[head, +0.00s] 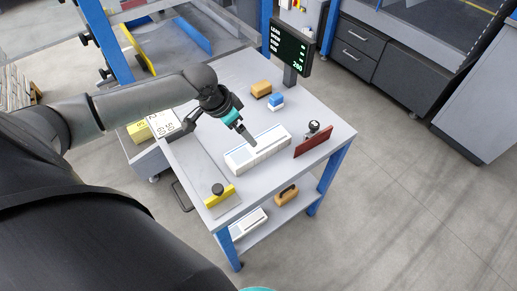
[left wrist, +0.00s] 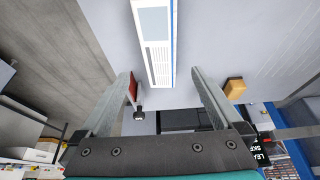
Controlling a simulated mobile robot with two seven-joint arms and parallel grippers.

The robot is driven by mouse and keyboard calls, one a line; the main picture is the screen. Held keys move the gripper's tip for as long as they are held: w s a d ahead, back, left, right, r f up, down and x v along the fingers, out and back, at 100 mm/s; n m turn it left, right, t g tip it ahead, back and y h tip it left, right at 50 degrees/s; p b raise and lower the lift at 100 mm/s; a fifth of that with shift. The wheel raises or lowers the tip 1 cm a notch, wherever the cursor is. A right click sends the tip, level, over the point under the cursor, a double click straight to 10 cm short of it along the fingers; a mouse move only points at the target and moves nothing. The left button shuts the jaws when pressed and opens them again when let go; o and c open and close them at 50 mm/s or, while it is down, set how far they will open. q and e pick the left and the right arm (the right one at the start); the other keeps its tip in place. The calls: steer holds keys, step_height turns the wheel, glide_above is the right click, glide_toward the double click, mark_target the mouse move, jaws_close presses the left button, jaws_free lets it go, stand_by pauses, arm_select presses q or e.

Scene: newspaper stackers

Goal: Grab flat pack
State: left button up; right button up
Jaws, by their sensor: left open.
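The flat pack (head: 258,152) looks like a long, low white bundle with grey print, lying on the grey table. In the left wrist view it (left wrist: 155,45) runs upward from between the fingers and out of the top edge, with a blue stripe along its right side. My left gripper (head: 249,141) hangs over the pack, partly covering its back edge in the head view. The two fingers (left wrist: 162,75) are open and apart, one to each side of the pack's near end. Whether they touch it cannot be told.
On the table (head: 229,78) stand a red plate (head: 312,142) with a black knob, a yellow plate (head: 221,197), an orange-brown block (head: 261,89), a blue-and-white block (head: 276,101) and a display (head: 290,45). The lower shelf holds another white pack (head: 248,222) and a brown object (head: 287,194).

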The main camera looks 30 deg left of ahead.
mark_target(258, 146)
arm_select(q)
steer(key=b+x, duration=0.2)
steer(key=x, duration=0.6)
steer(key=b+x, duration=0.2)
steer(key=x, duration=0.3)
steer(key=shift+w+d, duration=0.1)
steer(key=shift+w, duration=0.05)
steer(key=shift+c, duration=0.2)
steer(key=c, duration=1.5)
steer(key=shift+r, duration=0.1)
jaws_close()
